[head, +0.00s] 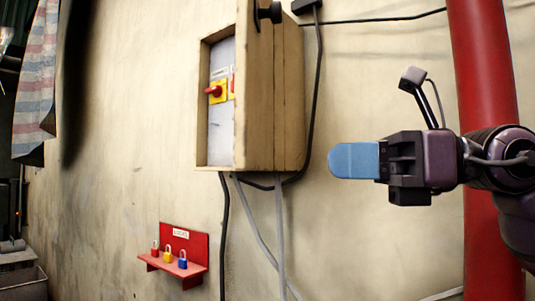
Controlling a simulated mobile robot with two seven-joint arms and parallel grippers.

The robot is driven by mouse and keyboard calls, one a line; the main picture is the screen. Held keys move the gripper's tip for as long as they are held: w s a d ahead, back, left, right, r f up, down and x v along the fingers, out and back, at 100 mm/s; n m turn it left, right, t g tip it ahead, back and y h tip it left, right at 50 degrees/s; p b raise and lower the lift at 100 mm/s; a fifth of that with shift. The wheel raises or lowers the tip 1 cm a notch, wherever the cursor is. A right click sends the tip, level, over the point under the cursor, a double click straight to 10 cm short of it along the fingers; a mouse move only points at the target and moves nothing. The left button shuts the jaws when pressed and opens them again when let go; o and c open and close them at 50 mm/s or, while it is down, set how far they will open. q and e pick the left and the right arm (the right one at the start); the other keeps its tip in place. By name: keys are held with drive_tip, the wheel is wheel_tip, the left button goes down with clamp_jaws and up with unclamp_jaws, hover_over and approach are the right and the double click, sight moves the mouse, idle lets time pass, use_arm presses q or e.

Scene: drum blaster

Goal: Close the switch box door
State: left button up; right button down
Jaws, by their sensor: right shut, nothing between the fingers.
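The switch box (291,95) is a tan box mounted on the wall at the upper middle of the head view. Its door (257,95) stands open, swung out on the right side of the opening, with a black knob (268,13) near the top of the picture. Through the opening I see a grey panel (222,140) with a red and yellow switch (216,91); the door hides the right part of the panel. My right gripper (340,160) is shut and empty, to the right of the box and apart from it. My left gripper is not in view.
A red pipe (482,70) runs up the wall behind my right arm. Cables (224,230) hang below the box. A red shelf (190,268) with small padlocks is at the lower left. A striped cloth (36,80) hangs at far left.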

sight(246, 162)
drive_tip(key=a, duration=0.2)
drive_tip(key=a+p, duration=0.1)
drive_tip(key=a, duration=0.2)
drive_tip(key=w+a, duration=0.1)
drive_tip(key=a, duration=0.2)
drive_tip(key=shift+w+p, duration=0.1)
drive_tip(key=shift+p, duration=0.25)
drive_tip(key=shift+a, duration=0.45)
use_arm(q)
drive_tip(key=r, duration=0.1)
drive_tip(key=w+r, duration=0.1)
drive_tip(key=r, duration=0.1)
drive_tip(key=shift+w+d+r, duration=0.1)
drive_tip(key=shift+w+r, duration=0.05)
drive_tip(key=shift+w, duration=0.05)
use_arm(e)
drive_tip(key=shift+w, duration=0.1)
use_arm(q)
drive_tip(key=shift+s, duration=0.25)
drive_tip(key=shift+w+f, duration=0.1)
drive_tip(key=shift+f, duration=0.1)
